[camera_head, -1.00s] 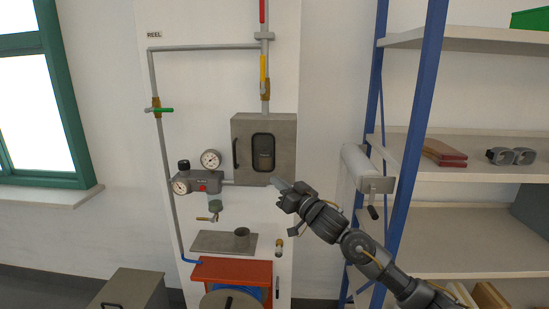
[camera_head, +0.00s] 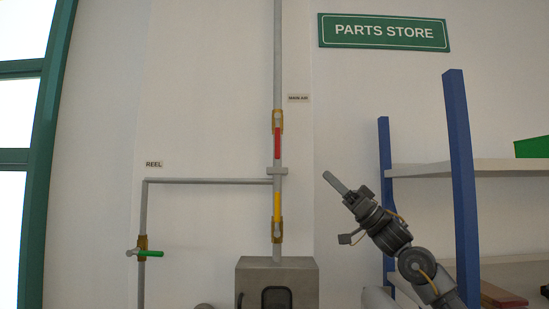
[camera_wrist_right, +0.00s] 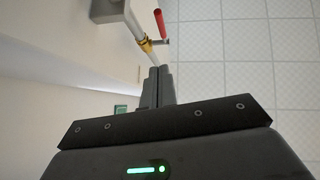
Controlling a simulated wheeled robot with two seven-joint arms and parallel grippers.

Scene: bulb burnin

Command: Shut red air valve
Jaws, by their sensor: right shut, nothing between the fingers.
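The red air valve's handle (camera_head: 278,143) lies in line with the vertical grey pipe, pointing down from its brass body (camera_head: 277,121), beside the MAIN AIR label. The red handle (camera_wrist_right: 160,23) also shows at the top of the right wrist view, past my fingertips, near a brass fitting. My right gripper (camera_head: 328,176) is shut and empty. In the head view it appears right of and a little lower than the red handle, apart from it. My left gripper is not in view.
A yellow handle (camera_head: 277,207) sits lower on the same pipe, above a grey cabinet (camera_head: 297,268). A green handle (camera_head: 149,253) is on the REEL branch at left. Blue-posted shelving (camera_head: 461,190) stands at right, close to my right arm.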

